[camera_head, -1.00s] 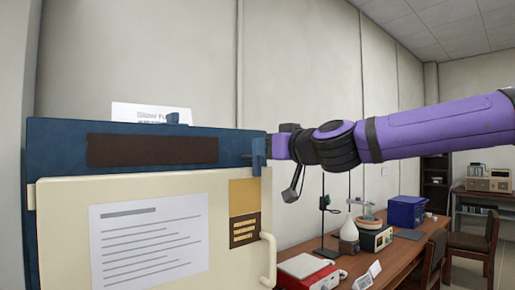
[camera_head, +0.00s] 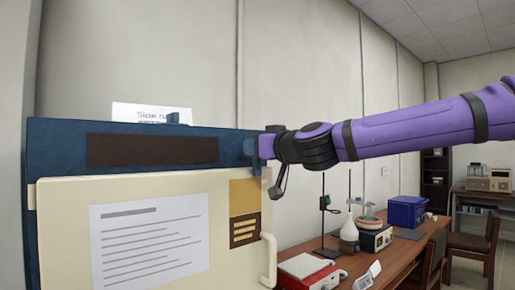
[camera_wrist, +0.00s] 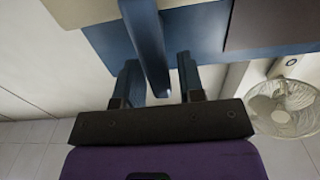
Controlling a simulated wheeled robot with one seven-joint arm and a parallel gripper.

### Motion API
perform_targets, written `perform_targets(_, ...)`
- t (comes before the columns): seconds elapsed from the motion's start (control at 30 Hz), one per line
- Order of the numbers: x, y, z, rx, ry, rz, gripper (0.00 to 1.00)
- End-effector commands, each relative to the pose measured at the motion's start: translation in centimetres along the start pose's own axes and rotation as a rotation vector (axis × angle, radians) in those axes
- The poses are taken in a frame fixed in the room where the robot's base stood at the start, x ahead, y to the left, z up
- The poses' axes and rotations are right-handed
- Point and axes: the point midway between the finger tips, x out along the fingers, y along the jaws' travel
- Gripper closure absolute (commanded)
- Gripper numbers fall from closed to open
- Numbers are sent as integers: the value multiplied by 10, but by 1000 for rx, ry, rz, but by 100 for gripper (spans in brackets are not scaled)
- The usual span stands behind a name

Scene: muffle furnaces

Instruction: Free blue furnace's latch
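The blue furnace (camera_head: 60,155) fills the left of the head view, with its cream door (camera_head: 60,230) and cream handle (camera_head: 268,262). The blue latch (camera_head: 256,165) is at the door's upper right edge; in the wrist view it is a blue bar (camera_wrist: 148,45) extending down between my fingers. My gripper (camera_wrist: 158,64) is open, one finger on each side of the bar.
A white sign (camera_head: 150,112) stands on or behind the furnace top. To the right, a wooden bench (camera_head: 400,262) holds a red-and-white device (camera_head: 306,268), a flask (camera_head: 348,236) and a blue box (camera_head: 406,212). A fan (camera_wrist: 284,108) shows at right in the wrist view.

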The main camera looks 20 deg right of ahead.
Motion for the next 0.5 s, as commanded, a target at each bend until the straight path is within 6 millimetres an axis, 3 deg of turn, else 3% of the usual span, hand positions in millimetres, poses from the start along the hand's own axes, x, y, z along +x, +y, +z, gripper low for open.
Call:
perform_targets(0.03, 0, 0, 0, 0, 0, 0, 76)
perform_targets(0.13, 0, 0, 0, 0, 0, 0, 99)
perform_targets(0.5, 0, 1, 0, 34, 0, 1, 100)
